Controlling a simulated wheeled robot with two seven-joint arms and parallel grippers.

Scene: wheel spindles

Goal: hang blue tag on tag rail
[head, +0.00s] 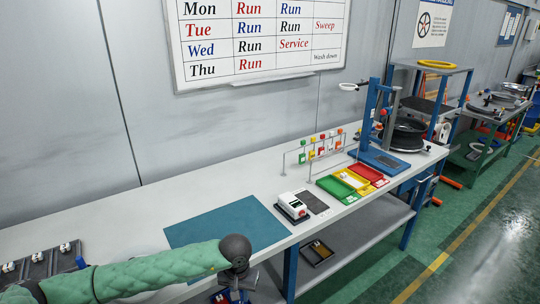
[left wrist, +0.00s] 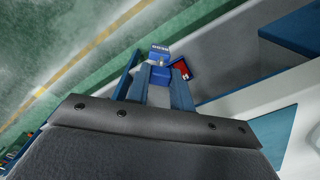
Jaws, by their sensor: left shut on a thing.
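My left gripper (head: 238,282) hangs just off the front edge of the table, below the teal mat. The left wrist view shows its two fingers (left wrist: 162,88) closed around a small blue tag (left wrist: 160,51) with pale lettering. In the head view the held tag is too small to make out clearly. The tag rail (head: 313,151) stands on the table at the centre, well to the right of and beyond my gripper. Several small red, green, yellow and white pieces hang on it. My right gripper is out of view.
The teal mat (head: 228,223) lies bare on the table (head: 120,222). A white device (head: 292,207) and green, yellow and red trays (head: 338,189) stand in front of the rail. A blue press-like stand (head: 378,159) is right of it. A dark rack (head: 40,264) lies far left.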

